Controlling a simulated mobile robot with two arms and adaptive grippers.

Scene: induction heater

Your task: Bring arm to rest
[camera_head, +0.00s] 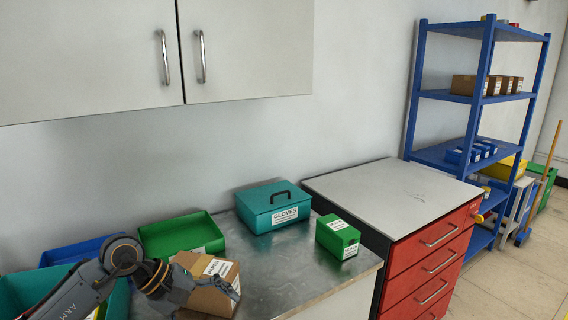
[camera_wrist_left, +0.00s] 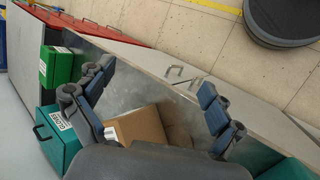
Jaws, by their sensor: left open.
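My left gripper (camera_head: 200,284) is at the lower left of the head view, above the metal worktop, in front of a brown cardboard box (camera_head: 217,267). In the left wrist view the gripper (camera_wrist_left: 157,82) has its blue-grey fingers spread wide with nothing between the tips. The cardboard box (camera_wrist_left: 150,125) shows below and behind the fingers there; I cannot tell whether they touch it. My right arm is not in view.
On the metal worktop (camera_head: 285,265) are a teal GLOVES box (camera_head: 274,212), a green box (camera_head: 337,236) and an open green bin (camera_head: 180,236). A red drawer cabinet (camera_head: 432,262) and blue shelf (camera_head: 465,100) stand right. A dark round bin (camera_wrist_left: 285,22) is on the floor.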

